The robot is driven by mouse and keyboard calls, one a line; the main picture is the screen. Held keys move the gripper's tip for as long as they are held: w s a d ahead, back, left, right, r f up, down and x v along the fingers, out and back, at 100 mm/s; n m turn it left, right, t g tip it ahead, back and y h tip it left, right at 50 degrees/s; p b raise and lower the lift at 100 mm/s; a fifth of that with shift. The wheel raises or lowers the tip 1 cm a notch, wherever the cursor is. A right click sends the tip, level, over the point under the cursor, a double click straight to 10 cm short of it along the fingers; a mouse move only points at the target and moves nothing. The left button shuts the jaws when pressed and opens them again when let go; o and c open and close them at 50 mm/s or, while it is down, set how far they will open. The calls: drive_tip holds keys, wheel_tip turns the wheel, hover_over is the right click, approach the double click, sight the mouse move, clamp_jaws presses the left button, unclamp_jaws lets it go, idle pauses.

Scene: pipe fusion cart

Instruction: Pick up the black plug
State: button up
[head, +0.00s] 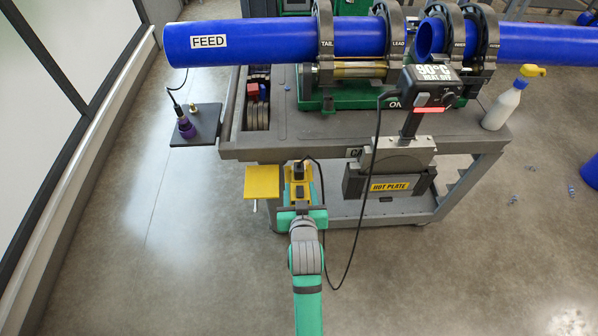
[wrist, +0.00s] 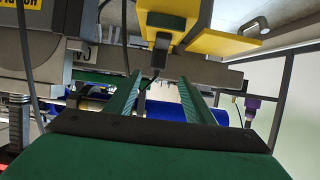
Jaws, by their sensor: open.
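The black plug (head: 299,168) is at the yellow socket box on the front side of the cart, with a black cable curving away from it. In the wrist view the plug (wrist: 160,52) shows as a dark block against the yellow box (wrist: 178,22), with its cable below. My gripper (head: 299,178) is in front of the box, its green fingers apart. In the wrist view my gripper (wrist: 160,80) is open, and the plug appears between and beyond the fingertips. I see no clear contact. My fingers and wrist hide part of the box in the head view.
A yellow plate (head: 261,182) sticks out just left of the box. The hot plate (head: 390,185) hangs in its holder to the right. The black cable (head: 352,262) loops low beside my arm. A side shelf (head: 200,128) holds a purple connector (head: 186,127). Floor at left is clear.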

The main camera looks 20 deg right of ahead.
sight(299, 172)
drive_tip(key=x, duration=0.2)
drive_tip(key=r+x, duration=0.1)
drive_tip(key=x, duration=0.4)
drive_tip(key=shift+w+d+r, duration=0.15)
drive_tip(key=shift+d+r, duration=0.05)
drive_tip(key=shift+d, duration=0.05)
drive_tip(key=shift+f+x, duration=0.2)
drive_tip(key=shift+x, duration=1.1)
drive_tip(key=shift+f+x, duration=0.2)
drive_tip(key=shift+x, duration=1.1)
drive_tip(key=shift+s, duration=0.2)
drive_tip(key=shift+c, duration=0.9)
drive_tip(key=shift+a, duration=0.15)
drive_tip(key=c, duration=1)
